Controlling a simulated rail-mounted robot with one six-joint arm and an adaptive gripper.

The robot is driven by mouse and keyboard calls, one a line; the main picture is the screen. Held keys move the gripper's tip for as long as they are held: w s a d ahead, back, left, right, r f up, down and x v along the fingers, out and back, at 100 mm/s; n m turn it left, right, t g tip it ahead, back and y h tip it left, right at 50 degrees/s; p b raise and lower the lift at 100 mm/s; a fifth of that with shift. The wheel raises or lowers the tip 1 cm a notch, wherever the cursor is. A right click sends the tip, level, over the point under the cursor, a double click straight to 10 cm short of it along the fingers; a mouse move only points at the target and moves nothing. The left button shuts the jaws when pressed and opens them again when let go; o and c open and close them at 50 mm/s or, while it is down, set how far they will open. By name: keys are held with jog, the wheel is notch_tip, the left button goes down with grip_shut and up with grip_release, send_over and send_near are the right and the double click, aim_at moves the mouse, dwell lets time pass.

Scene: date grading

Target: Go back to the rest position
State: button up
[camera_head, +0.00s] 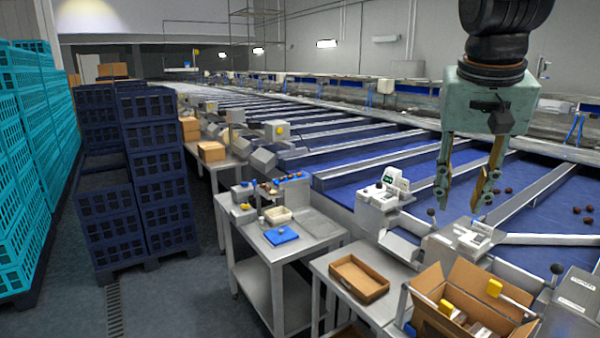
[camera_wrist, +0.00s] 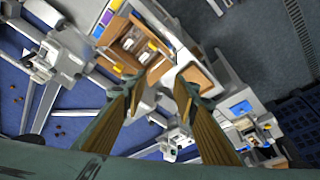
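My gripper (camera_head: 464,198) hangs at the upper right in the head view, fingers pointing down, above the blue sorting belts. Its two fingers are spread apart with nothing between them. In the wrist view my gripper (camera_wrist: 158,88) also shows as two open fingers with a clear gap. Below it in the wrist view are an open cardboard box (camera_wrist: 115,58) and a shallow brown tray (camera_wrist: 196,74), partly behind a finger.
The cardboard box (camera_head: 430,325) and the shallow tray (camera_head: 359,279) stand on steel tables at front right. A scale (camera_head: 383,193) stands beside the belts. Several dates (camera_head: 588,209) lie on the right belt. Navy crates (camera_head: 160,180) and teal crates (camera_head: 20,170) are stacked left; aisle floor (camera_head: 190,300) is clear.

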jog(key=s+a+f+n, duration=0.1)
jog(key=s+a+f, duration=0.2)
jog(key=s, duration=0.6)
jog(key=s+a+f+n+y, duration=0.1)
jog(key=s+a+f, duration=0.1)
jog(key=s, duration=0.7)
jog(key=s+a+f+n, duration=0.2)
jog(key=s+a+f, duration=0.1)
jog(key=s, duration=0.6)
jog(key=shift+s+a+f+t+y+b, duration=0.3)
jog(key=shift+a+t+b, duration=0.1)
jog(key=shift+a, duration=0.35)
jog(key=shift+w+a+r, duration=0.1)
jog(key=shift+r, duration=0.05)
